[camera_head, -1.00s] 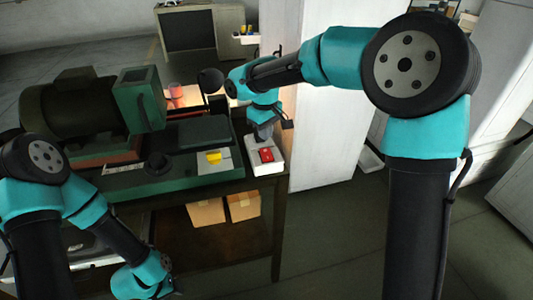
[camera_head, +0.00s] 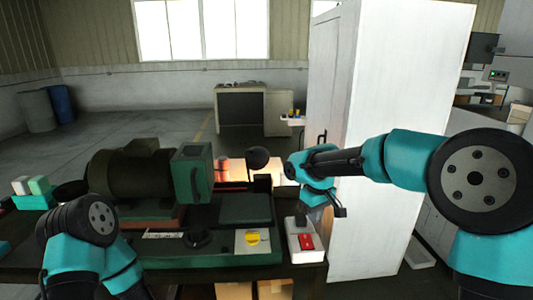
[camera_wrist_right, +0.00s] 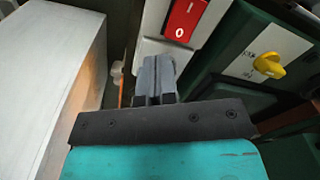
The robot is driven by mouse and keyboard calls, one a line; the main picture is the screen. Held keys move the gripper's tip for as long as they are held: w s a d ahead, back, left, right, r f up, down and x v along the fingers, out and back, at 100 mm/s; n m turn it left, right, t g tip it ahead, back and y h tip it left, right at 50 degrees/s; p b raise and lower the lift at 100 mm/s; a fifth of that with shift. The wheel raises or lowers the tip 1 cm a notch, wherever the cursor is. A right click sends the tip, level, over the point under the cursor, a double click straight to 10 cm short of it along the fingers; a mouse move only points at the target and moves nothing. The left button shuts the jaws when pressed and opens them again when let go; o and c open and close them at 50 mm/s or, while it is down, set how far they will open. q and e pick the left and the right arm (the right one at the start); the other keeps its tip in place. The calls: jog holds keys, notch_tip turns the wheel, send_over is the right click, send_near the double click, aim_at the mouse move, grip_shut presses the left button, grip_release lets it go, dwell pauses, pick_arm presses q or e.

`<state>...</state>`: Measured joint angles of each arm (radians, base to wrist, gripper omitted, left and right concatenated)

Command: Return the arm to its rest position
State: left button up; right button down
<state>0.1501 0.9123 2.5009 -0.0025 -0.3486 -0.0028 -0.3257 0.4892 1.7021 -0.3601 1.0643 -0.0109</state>
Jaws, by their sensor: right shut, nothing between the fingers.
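My right arm reaches in from the right in the head view. Its gripper (camera_head: 301,217) points down at the back part of a white switch box with a red rocker switch (camera_head: 306,242). In the right wrist view the gripper's fingers (camera_wrist_right: 155,70) are together with nothing between them. The red switch (camera_wrist_right: 185,18) lies just beyond the fingertips there. Whether the tips touch the white box I cannot tell. My left arm (camera_head: 85,235) shows at the lower left of the head view, and its gripper is out of frame.
A green machine with a dark motor (camera_head: 130,180) stands on the bench left of the gripper. A yellow knob (camera_head: 252,238) sits beside the switch box. A tall white cabinet (camera_head: 385,150) stands close behind and right of the right gripper. Open floor lies behind the bench.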

jog(key=d+f+m+y, duration=0.1)
jog(key=d+f+m, duration=0.1)
jog(key=d+f, duration=0.65)
jog(key=s+d+f+m+y, duration=0.1)
jog(key=s+f+m, duration=0.15)
jog(key=f, duration=1.05)
jog(key=s+a+f+m, duration=0.1)
jog(key=s+f, duration=0.8)
jog(key=s, duration=0.2)
jog(key=s+a+f+m+y, duration=0.1)
jog(key=s+a+f+m, duration=0.1)
jog(key=s+f, duration=0.7)
jog(key=s, duration=0.3)
jog(key=shift+a+f+t, duration=0.2)
jog(key=shift+a+t, duration=0.05)
jog(key=shift+t, duration=0.05)
